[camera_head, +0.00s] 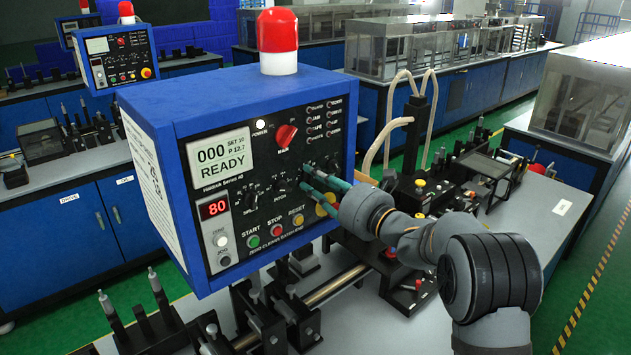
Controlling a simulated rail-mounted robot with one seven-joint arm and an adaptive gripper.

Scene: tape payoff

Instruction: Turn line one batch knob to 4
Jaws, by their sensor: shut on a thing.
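The blue control box (150,105) stands in the middle with its panel facing me. My gripper (306,178) reaches in from the right, its teal fingers against the panel. It is shut on the right-most knob of the lower knob row, apparently the batch knob. That knob's pointer, scale and label are hidden behind the fingers or too small to read. Two black knobs sit left of it, one (250,200) above a blurred label and one (278,184) above "PITCH". The screen (220,157) reads 000 and READY. The red display (214,208) reads 80.
A red selector knob (286,135) sits above my fingers. Green (253,242), red (276,231) and yellow (298,219) buttons lie just below. A red lamp (277,38) tops the box. Rods and clamps (270,315) stand below, and cream hoses (390,130) rise behind my arm.

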